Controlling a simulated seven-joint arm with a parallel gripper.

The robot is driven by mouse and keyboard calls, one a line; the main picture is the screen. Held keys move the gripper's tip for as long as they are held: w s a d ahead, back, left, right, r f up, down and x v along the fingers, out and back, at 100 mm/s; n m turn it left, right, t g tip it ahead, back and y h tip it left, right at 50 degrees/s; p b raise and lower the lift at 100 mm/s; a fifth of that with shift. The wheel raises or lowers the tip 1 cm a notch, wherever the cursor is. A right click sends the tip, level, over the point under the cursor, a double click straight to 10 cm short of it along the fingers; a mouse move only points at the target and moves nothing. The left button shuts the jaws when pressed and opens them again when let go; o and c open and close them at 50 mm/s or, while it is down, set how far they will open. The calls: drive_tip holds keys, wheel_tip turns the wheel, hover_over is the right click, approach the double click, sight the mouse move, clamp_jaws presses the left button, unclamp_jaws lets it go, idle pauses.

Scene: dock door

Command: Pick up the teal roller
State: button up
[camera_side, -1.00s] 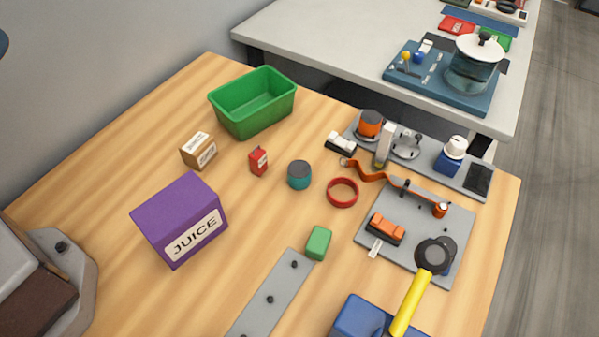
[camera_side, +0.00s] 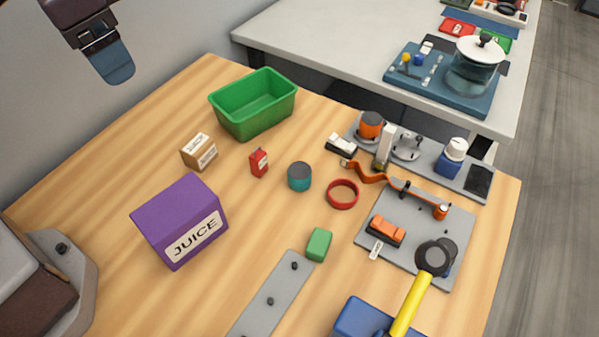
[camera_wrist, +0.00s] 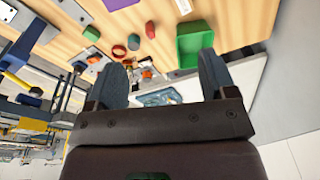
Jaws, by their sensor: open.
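The teal roller (camera_side: 299,177) is a short upright cylinder with a dark grey top, standing on the wooden table between the small red box and the red ring. It also shows small in the wrist view (camera_wrist: 134,42), above and left of the gap between my fingers. My gripper (camera_side: 117,74) is high at the upper left of the side view, well away from the roller and above the table. In the wrist view, the two fingers of my gripper (camera_wrist: 162,72) are spread wide with nothing between them.
Near the roller are a small red box (camera_side: 259,162), a red ring (camera_side: 342,194) and a green block (camera_side: 319,244). A purple juice box (camera_side: 180,222), brown box (camera_side: 198,151) and green bin (camera_side: 255,122) stand left. A grey fixture plate (camera_side: 453,215) lies right.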

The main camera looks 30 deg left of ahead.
drive_tip(key=w+d+f+m+g, duration=0.2)
drive_tip(key=w+d+f+m, duration=0.1)
drive_tip(key=w+d+f, duration=0.35)
drive_tip(key=m, duration=0.8)
hover_over(303, 170)
wheel_tip(303, 170, down, 10)
drive_tip(key=f, duration=0.7)
drive_tip(key=shift+w+d+f, duration=0.1)
drive_tip(key=shift+w+d, duration=0.1)
drive_tip(key=shift+w, duration=0.1)
drive_tip(key=shift+s+a+f, duration=0.1)
drive_tip(key=shift+s+f, duration=0.1)
drive_tip(key=shift+f, duration=1.15)
drive_tip(key=shift+s+a+f, duration=0.1)
drive_tip(key=shift+s+f, duration=0.05)
drive_tip(key=shift+f, duration=1.2)
drive_tip(key=c, duration=1.1)
